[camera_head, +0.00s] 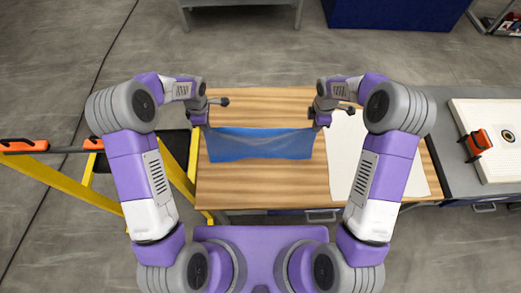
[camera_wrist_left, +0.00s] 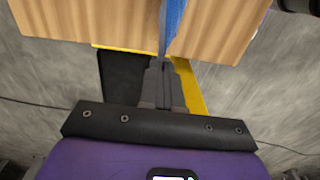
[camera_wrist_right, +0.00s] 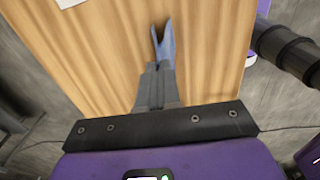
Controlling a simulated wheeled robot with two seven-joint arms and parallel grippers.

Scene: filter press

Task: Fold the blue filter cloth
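The blue filter cloth (camera_head: 262,144) is stretched between my two grippers over the wooden table (camera_head: 262,190), its near edge hanging towards me. My left gripper (camera_head: 207,126) is shut on the cloth's left top corner. In the left wrist view its fingers (camera_wrist_left: 164,84) are together, and the cloth (camera_wrist_left: 172,22) runs out from their tips. My right gripper (camera_head: 317,127) is shut on the right top corner. In the right wrist view its fingers (camera_wrist_right: 157,86) are together, with the cloth (camera_wrist_right: 164,45) seen narrow, nearly edge-on, beyond them. I cannot tell whether the lower edge touches the table.
A white sheet (camera_head: 342,155) lies on the table's right part, partly behind my right arm. A white plate (camera_head: 491,148) with an orange-handled part (camera_head: 475,144) is on the grey bench at right. A yellow frame (camera_head: 62,186) stands left. The table's near part is bare.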

